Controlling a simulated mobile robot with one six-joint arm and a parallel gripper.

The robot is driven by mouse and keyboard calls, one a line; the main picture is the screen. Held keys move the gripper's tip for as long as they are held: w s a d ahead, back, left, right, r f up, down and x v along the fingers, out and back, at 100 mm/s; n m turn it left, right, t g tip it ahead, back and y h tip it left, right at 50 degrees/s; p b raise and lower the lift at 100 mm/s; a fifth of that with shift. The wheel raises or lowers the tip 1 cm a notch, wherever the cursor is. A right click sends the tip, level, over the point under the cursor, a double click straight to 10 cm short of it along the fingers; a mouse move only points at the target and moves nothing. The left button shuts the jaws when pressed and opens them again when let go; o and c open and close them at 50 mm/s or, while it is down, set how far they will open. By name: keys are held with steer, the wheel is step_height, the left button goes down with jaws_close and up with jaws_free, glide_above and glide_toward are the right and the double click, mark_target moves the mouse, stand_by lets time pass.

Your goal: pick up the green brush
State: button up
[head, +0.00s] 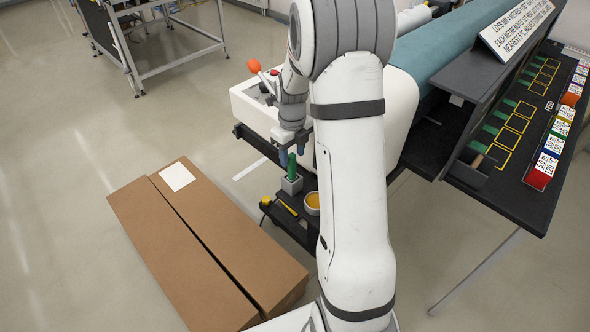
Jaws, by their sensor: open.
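A green upright thing, which looks like the green brush's handle (291,166), stands in a small grey block-shaped holder (292,185) on a low black shelf. Its lower end is hidden in the holder. My gripper (292,154) points down from above, with its bluish fingertips apart. The fingertips are at about the height of the handle's top, one on each side of it in the picture. I cannot tell whether they touch it. Nothing is seen held.
An orange-yellow round tub (312,203) and a yellow-handled tool (287,207) lie close to the holder. A long brown cardboard box (190,235) lies on the floor at left. A dark bench (515,185) with green pieces and coloured cards stands at right.

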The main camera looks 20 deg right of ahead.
mark_target(291, 163)
step_height(291, 163, down, 4)
steer(key=shift+w+a+f+p, duration=0.1)
steer(key=shift+a+p, duration=0.05)
steer(key=shift+p, duration=0.15)
steer(key=shift+c, duration=0.4)
jaws_close()
step_height(291, 163, up, 10)
steer(key=shift+r+b, duration=0.1)
steer(key=shift+b, duration=0.45)
